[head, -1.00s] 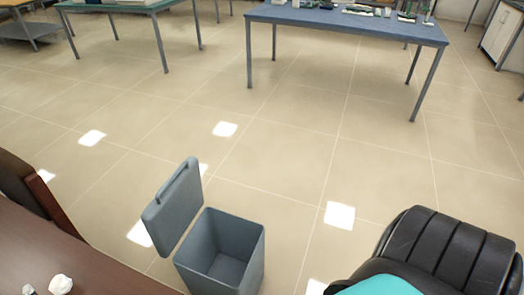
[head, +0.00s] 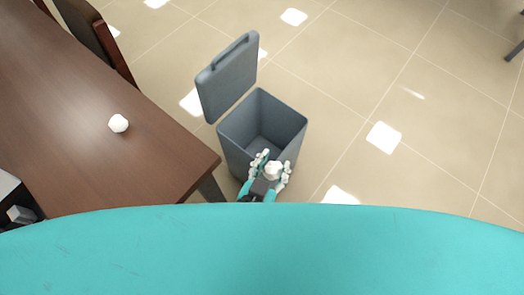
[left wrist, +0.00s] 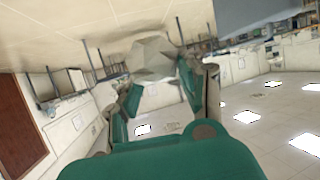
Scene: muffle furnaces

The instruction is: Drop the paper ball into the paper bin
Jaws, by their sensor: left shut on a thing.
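My left gripper (head: 270,165) is shut on a white crumpled paper ball (head: 274,170). In the left wrist view, the same ball (left wrist: 153,58) sits between the fingertips. The grey paper bin (head: 235,150) stands on the floor with its lid (head: 228,78) raised. In the head view, the gripper and ball overlap the bin's near side and rim; their height above it cannot be told. My right gripper is not in view.
A brown table (head: 60,95) is left of the bin, its corner close to the bin. A second white paper ball (head: 118,123) lies on it. A chair (head: 95,38) stands behind the table. The floor right of the bin is clear.

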